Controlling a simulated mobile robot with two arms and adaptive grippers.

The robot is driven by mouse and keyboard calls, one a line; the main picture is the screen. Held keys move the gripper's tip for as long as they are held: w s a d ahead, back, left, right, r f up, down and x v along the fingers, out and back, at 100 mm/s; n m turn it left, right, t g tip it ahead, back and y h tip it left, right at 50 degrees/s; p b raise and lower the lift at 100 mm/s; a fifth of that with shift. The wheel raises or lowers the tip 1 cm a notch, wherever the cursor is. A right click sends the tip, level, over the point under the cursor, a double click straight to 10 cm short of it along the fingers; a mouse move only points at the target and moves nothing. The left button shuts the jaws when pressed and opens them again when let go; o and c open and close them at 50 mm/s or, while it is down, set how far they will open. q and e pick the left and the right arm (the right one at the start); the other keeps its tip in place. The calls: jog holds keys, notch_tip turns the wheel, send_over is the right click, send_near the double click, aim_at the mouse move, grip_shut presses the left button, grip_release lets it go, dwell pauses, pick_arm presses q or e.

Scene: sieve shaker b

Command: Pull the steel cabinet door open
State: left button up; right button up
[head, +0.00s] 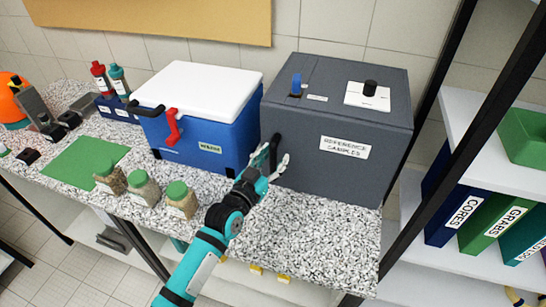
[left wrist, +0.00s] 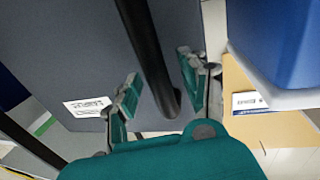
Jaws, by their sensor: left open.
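The steel cabinet (head: 345,120) is a dark grey box on the speckled bench, with a "REFERENCE SAMPLES" label on its front door. The door looks closed. Its black bar handle (head: 276,147) is at the left side of the front. My left gripper (head: 273,163) is at the handle, open. In the left wrist view the black handle (left wrist: 148,62) runs between the two spread fingers of the left gripper (left wrist: 160,75), with a visible gap on each side. The grey door (left wrist: 60,50) lies behind it. My right gripper is not in view.
A blue cooler (head: 215,135) with white lid and red latch stands close left of the cabinet. Several green-lidded jars (head: 145,190) stand along the bench front. Shelves with binders (head: 490,225) are at the right. The bench (head: 320,240) before the cabinet is clear.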

pick_arm(q)
grip_shut()
dwell(0.8)
